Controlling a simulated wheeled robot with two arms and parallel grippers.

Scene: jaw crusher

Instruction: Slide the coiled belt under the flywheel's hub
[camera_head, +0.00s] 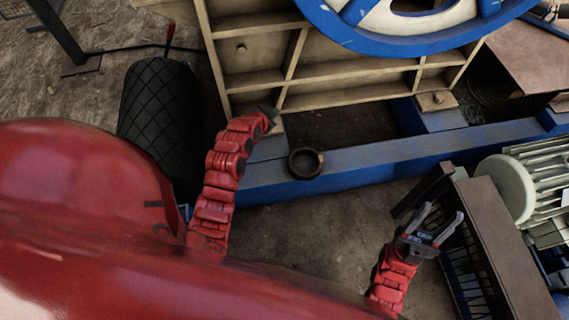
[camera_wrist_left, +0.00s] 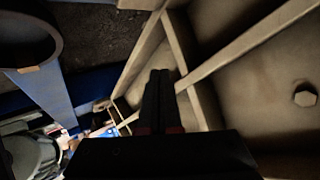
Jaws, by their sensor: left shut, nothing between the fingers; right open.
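A small dark ring (camera_head: 306,176) with an orange mark, which looks like the coiled belt, sits on the blue beam (camera_head: 390,157) in the head view. It also shows, cut off, at the top left of the left wrist view (camera_wrist_left: 58,38). The blue-rimmed flywheel (camera_head: 385,45) is at the top of the head view, its hub mostly outside the picture. My left gripper (camera_head: 270,112) is shut and empty, left of and beyond the ring, close to the cream ribbed frame; its dark fingers fill the middle of the wrist view (camera_wrist_left: 160,85). My right gripper (camera_head: 440,228) is open and empty at the lower right.
The cream ribbed frame (camera_head: 345,97) stands behind the beam. A black tyre-like roller (camera_head: 158,115) is on the left. A grey motor (camera_head: 540,175) and a brown slatted guard (camera_head: 490,230) stand at the right, near my right gripper. Bare floor (camera_head: 310,235) lies before the beam.

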